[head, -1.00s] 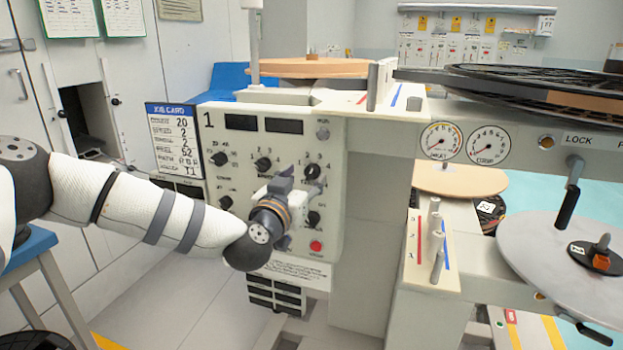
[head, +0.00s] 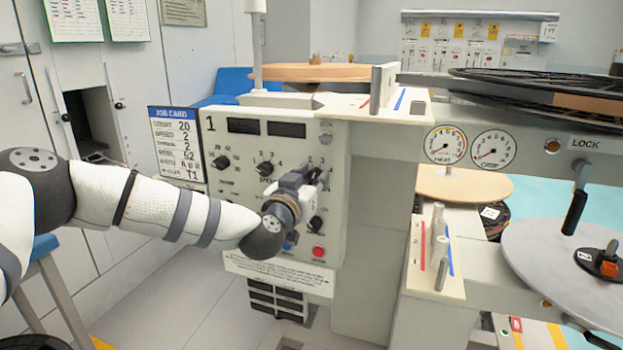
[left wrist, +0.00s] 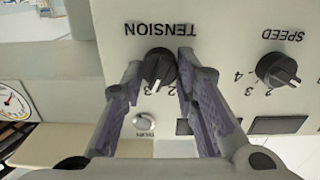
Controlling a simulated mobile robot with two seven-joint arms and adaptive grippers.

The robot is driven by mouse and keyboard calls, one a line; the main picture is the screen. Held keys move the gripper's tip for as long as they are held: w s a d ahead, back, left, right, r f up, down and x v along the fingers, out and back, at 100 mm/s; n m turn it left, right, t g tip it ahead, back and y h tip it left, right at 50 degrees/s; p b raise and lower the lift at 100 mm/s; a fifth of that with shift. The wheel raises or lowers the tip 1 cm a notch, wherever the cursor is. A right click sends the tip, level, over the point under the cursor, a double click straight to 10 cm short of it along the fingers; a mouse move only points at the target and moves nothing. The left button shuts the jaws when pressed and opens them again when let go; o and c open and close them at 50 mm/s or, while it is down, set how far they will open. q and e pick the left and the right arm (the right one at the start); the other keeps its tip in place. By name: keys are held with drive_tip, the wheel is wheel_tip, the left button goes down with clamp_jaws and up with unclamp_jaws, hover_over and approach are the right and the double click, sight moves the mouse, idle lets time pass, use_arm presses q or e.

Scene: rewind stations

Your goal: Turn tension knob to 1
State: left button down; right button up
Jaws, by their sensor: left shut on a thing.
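The tension knob (left wrist: 159,67) is a round black knob with a white pointer line, under the upside-down TENSION label in the left wrist view. Its pointer lies by the printed 2 and 3; I cannot tell exactly which it marks. My left gripper (left wrist: 158,76) has one finger on each side of the knob and is shut on it. In the head view my left gripper (head: 314,176) is against the upper right of the control panel (head: 232,222) and hides most of the knob. My right gripper is not in view.
The speed knob (left wrist: 278,70) sits beside the tension knob; it also shows in the head view (head: 264,168). A lower black knob (head: 315,224) and a red button (head: 318,251) are below my gripper. A job card (head: 175,145) hangs left of the panel.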

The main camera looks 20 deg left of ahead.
use_arm(q)
drive_tip(key=n, duration=0.8)
drive_tip(key=shift+a+f+n, duration=0.1)
drive_tip(key=shift+f+n, duration=0.05)
drive_tip(key=shift+n, duration=0.15)
drive_tip(key=n, duration=0.4)
drive_tip(key=shift+f, duration=0.15)
drive_tip(key=shift+n+b, duration=0.75)
drive_tip(key=shift+n, duration=1.75)
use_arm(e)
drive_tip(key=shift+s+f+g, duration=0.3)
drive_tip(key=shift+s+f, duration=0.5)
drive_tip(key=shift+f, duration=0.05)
use_arm(q)
drive_tip(key=c, duration=1.2)
unclamp_jaws()
drive_tip(key=shift+c, duration=0.2)
